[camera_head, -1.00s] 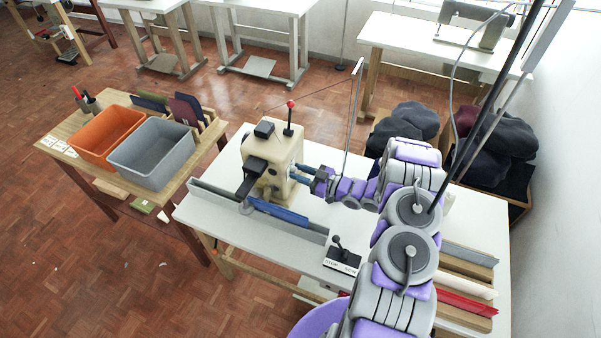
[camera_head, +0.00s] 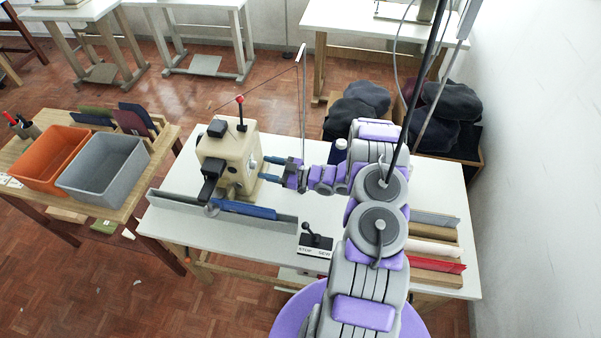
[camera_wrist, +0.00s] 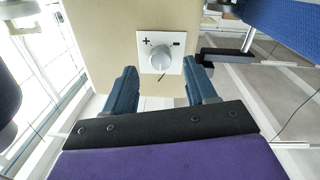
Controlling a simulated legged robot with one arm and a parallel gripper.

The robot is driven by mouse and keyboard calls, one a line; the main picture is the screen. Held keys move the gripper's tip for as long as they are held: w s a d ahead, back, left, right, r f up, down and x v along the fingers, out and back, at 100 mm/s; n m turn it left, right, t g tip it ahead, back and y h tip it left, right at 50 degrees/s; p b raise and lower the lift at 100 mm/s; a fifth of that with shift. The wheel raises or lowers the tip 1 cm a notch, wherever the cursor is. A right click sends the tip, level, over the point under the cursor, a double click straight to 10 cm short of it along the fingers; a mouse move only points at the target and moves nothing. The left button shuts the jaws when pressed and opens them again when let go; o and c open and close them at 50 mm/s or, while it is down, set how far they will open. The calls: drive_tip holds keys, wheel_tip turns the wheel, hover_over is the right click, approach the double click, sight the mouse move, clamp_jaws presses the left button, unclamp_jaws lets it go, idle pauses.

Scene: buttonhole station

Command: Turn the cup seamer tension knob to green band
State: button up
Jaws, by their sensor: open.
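The cup seamer is a cream machine (camera_head: 238,150) on the white table. Its tension knob (camera_wrist: 160,57) is a round grey knob on a white plate (camera_wrist: 148,36) marked plus on the left and minus on the right. I cannot make out a green band. My gripper (camera_wrist: 162,84) is open, its two blue fingers apart and pointing at the plate, below the knob in the wrist view. It does not appear to touch the knob. In the head view my gripper (camera_head: 264,169) is at the machine's right side, where the knob is hidden.
A grey rail (camera_head: 170,205) with a blue part (camera_head: 248,211) runs along the table front. A stop/sew lever box (camera_head: 316,242) stands near the front edge. An orange bin (camera_head: 48,158) and a grey bin (camera_head: 103,170) stand on the left table. Dark felt pieces (camera_head: 362,98) lie behind.

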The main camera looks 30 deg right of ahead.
drive_tip(key=p+v, duration=0.1)
drive_tip(key=v, duration=1.3)
drive_tip(key=shift+d, duration=0.25)
drive_tip(key=shift+s+f, duration=0.1)
drive_tip(key=shift+s, duration=0.05)
